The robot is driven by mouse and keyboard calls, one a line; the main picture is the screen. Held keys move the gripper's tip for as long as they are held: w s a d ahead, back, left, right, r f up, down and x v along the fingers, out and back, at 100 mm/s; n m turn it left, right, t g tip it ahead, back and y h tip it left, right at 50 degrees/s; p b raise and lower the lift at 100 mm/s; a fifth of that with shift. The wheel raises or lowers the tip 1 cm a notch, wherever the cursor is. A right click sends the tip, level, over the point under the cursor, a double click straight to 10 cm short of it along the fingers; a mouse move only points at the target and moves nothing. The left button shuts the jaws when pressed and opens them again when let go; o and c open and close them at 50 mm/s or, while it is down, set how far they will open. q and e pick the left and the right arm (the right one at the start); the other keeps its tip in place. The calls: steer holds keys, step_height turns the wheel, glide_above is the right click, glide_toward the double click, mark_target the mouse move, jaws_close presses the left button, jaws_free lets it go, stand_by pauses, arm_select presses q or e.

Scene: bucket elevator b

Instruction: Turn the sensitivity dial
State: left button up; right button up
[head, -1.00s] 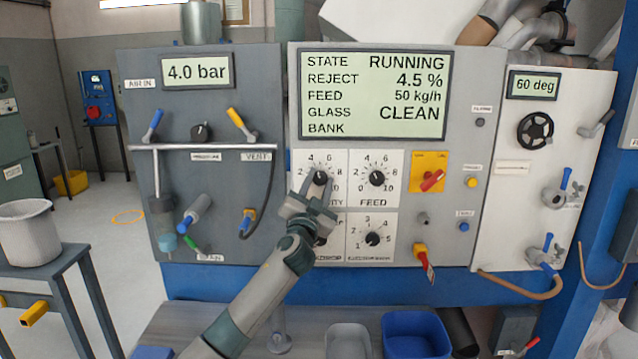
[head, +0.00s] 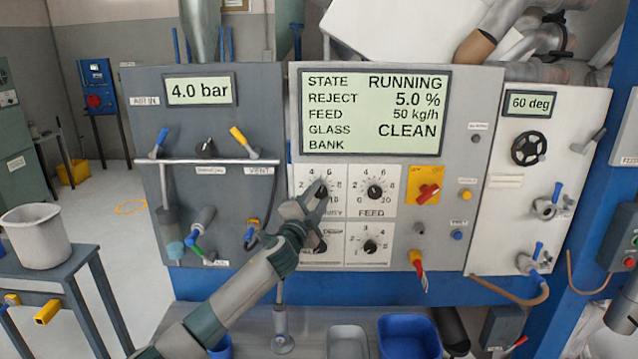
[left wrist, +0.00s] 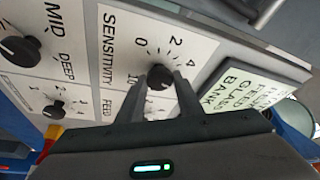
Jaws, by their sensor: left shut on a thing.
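The sensitivity dial is a black knob on a white scale plate, on the grey panel just below the screen. In the left wrist view its black knob (left wrist: 160,76) sits between the two fingers of my left gripper (left wrist: 158,84), which is shut on it. In the head view my left gripper (head: 318,192) covers part of the dial's plate (head: 303,172) and its label. The screen (head: 374,112) reads RUNNING, reject 5.0 %, feed 50 kg/h, glass CLEAN. My right gripper is not in view.
The feed dial (head: 375,191) is close to the right, with more dials below. A red switch on a yellow plate (head: 424,186) is farther right. A grey panel with blue and yellow valve handles (head: 239,137) stands to the left. Bins, including a blue one (head: 409,335), sit below.

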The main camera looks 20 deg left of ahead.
arm_select(q)
steer(key=shift+m+g+p, duration=0.3)
steer(key=shift+m+p, duration=0.5)
steer(key=shift+p, duration=0.05)
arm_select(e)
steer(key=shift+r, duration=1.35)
arm_select(q)
steer(key=o, duration=1)
steer(key=shift+s, duration=0.15)
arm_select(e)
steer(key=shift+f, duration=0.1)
arm_select(q)
steer(key=shift+s+a+f+b, duration=0.3)
steer(key=shift+s+b, duration=0.75)
steer(key=shift+s, duration=1.8)
steer(key=shift+s+a+f+b, duration=0.35)
steer(key=shift+s+b, duration=0.65)
steer(key=shift+s, duration=1.8)
steer(key=shift+s+a+f+b, duration=0.15)
steer(key=shift+s+f+b, duration=0.6)
steer(key=shift+s, duration=2.1)
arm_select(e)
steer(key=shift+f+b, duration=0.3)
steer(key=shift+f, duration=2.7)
arm_select(q)
steer(key=shift+r, duration=0.3)
